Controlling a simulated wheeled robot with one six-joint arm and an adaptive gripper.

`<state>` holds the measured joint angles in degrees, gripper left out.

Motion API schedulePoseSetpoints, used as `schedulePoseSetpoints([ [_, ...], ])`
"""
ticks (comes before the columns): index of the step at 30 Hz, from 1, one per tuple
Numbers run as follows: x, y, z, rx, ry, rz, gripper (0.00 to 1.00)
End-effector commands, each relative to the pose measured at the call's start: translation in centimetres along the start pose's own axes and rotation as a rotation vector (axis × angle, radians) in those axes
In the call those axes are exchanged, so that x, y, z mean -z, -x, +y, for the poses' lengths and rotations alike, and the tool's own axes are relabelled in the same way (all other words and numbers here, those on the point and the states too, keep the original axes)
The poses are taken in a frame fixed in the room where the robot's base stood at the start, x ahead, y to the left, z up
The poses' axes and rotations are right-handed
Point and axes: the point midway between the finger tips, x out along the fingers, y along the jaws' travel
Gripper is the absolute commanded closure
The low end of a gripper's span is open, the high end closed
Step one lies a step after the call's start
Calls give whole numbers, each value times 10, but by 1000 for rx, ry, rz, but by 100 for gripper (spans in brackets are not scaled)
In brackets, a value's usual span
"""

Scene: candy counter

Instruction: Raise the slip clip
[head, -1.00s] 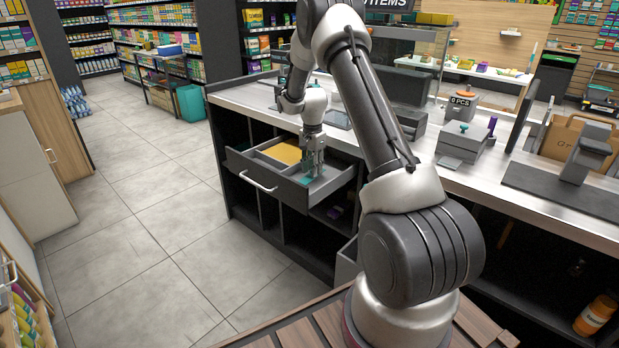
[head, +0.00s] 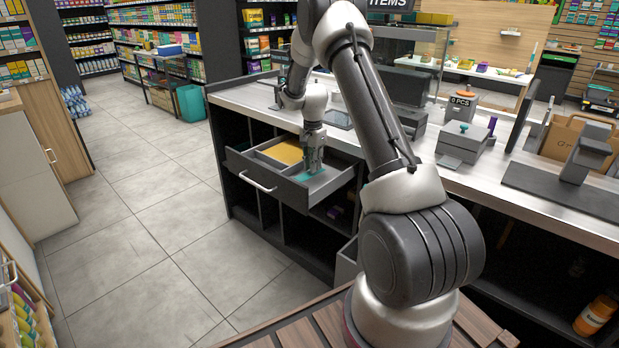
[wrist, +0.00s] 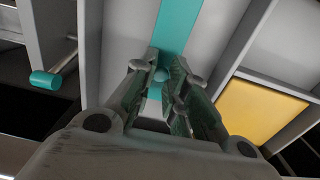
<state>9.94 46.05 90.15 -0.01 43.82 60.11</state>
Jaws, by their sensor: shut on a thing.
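The teal piece also shows in the head view (head: 318,175), inside the open drawer, partly hidden by my gripper. My gripper (head: 313,168) points down into the drawer's right compartment. The contact itself is partly hidden by the fingers.
The grey drawer (head: 263,187) is pulled out from the counter, with a pale handle on its front. A yellow item (head: 283,152) lies in a compartment behind a divider. Drawer walls stand close around my gripper. A teal cylinder (wrist: 45,79) shows at left in the wrist view.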

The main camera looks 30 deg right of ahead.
Motion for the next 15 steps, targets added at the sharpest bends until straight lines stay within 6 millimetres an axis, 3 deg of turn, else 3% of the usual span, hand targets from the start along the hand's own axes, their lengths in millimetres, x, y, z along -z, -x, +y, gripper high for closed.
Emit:
schedulePoseSetpoints([
  [15,5,12,0,1,0,1,95],
])
